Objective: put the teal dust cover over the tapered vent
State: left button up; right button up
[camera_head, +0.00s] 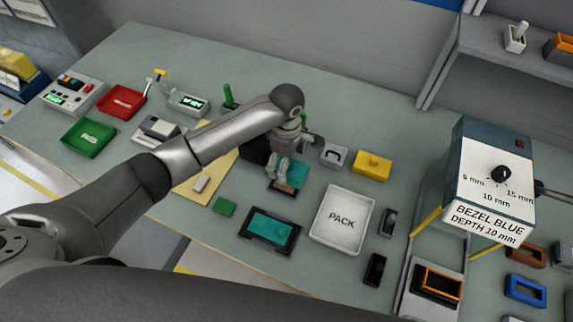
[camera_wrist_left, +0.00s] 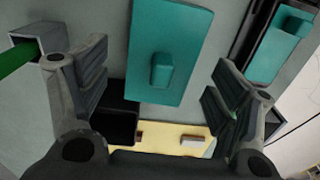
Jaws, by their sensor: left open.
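A teal plate with a small raised grip (camera_wrist_left: 170,50) lies in the middle of the left wrist view; in the head view it (camera_head: 298,174) is partly hidden under my left gripper (camera_head: 277,170). My left gripper is open, its fingers apart on either side of the plate's grip, not closed on it. A second teal piece with a grip (camera_head: 270,228) sits in a black frame (camera_head: 247,236) nearer the front. It also shows at the upper right of the left wrist view (camera_wrist_left: 285,45). I cannot tell which piece is the dust cover, nor make out the tapered vent. My right gripper is out of view.
A white PACK tray (camera_head: 342,220) is right of the black frame. A yellow block (camera_head: 372,166) and a grey block with a handle (camera_head: 334,155) are beyond it. A dial box (camera_head: 494,185) stands at the right.

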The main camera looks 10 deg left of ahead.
pick_arm(q)
notch_tip(320, 180, up, 9)
dwell(0.3)
dwell(0.5)
